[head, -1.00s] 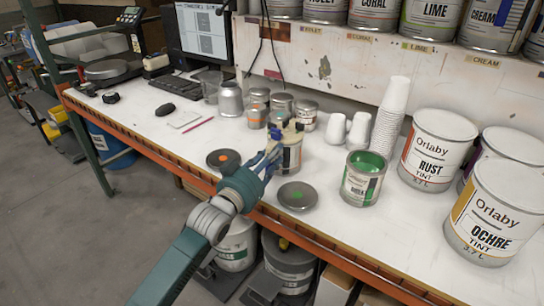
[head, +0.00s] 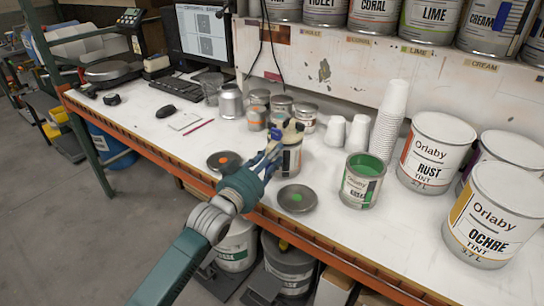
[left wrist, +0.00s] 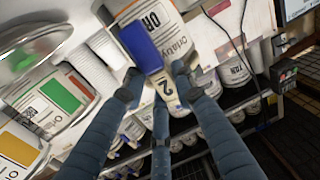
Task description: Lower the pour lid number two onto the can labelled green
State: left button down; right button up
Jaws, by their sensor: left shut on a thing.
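My left gripper (head: 274,150) is shut on the pour lid (head: 288,130), a cream piece with a blue part, just over a small can (head: 290,158). In the left wrist view the fingers (left wrist: 160,88) hold the lid (left wrist: 166,86), which bears a "2"; its blue part (left wrist: 140,46) stands out beside a can label starting "OR" (left wrist: 158,20). I cannot tell whether the lid still touches that can. The can labelled green (head: 360,190) stands open to the right, with green paint (head: 367,164) inside. My right gripper is not in view.
A grey lid with a green dot (head: 297,198) lies between gripper and green can. A grey lid with an orange dot (head: 223,161) lies left. Stacked white cups (head: 386,130) stand behind the green can. Large rust (head: 432,155) and ochre (head: 490,220) cans stand right.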

aim_at(277, 135)
pick_arm(q)
notch_tip(277, 135, up, 5)
jog(key=p, duration=0.5)
jog(key=shift+r+p, duration=0.2)
jog(key=shift+p, duration=0.15)
jog(key=shift+r+p, duration=1.8)
jog(key=shift+r, duration=1.25)
jog(key=shift+w, duration=0.1)
